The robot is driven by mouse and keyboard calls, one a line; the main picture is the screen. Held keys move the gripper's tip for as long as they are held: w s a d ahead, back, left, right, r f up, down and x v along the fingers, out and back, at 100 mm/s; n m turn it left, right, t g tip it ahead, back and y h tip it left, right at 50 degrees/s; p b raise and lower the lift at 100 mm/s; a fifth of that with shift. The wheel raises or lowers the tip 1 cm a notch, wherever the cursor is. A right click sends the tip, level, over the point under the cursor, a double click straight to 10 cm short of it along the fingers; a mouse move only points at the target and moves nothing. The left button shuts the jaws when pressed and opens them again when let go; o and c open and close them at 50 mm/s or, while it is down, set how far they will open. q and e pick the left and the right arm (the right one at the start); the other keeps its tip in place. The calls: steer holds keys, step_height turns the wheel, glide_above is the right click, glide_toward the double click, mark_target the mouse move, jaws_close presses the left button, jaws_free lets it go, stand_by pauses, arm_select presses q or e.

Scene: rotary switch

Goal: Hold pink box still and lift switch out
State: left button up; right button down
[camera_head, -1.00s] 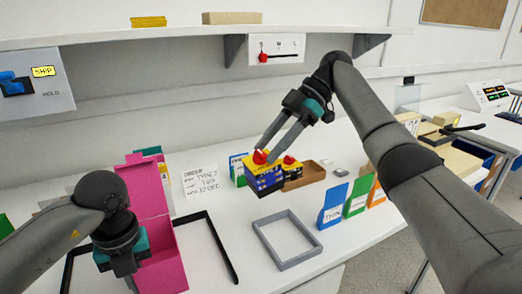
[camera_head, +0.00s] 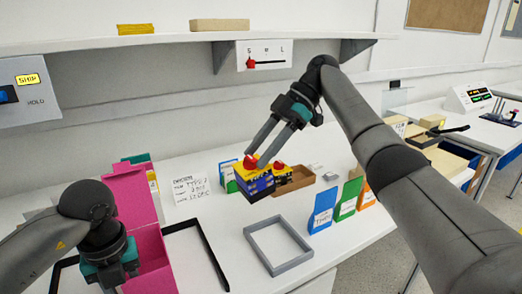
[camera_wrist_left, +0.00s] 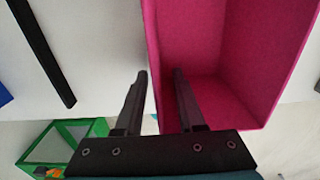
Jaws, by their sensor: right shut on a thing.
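The open pink box (camera_head: 151,245) stands at the left, lid raised at the back; the part of its inside in the left wrist view (camera_wrist_left: 240,60) is empty. My left gripper (camera_wrist_left: 160,80) is open with its fingers on either side of the box wall, one inside and one outside, with a gap. My right gripper (camera_head: 256,158) is shut on a yellow and dark blue switch (camera_head: 258,184) at its red knob. A second switch with a red knob (camera_head: 281,167) is close beside it, at the brown tray (camera_head: 297,180). The switch's underside contact is unclear.
An empty grey frame (camera_head: 250,247) lies on the table front, with a black frame (camera_head: 205,249) left of it. The shelf (camera_head: 200,38) runs above.

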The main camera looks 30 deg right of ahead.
arm_select(q)
step_height(320, 180, up, 12)
stand_by(0.4)
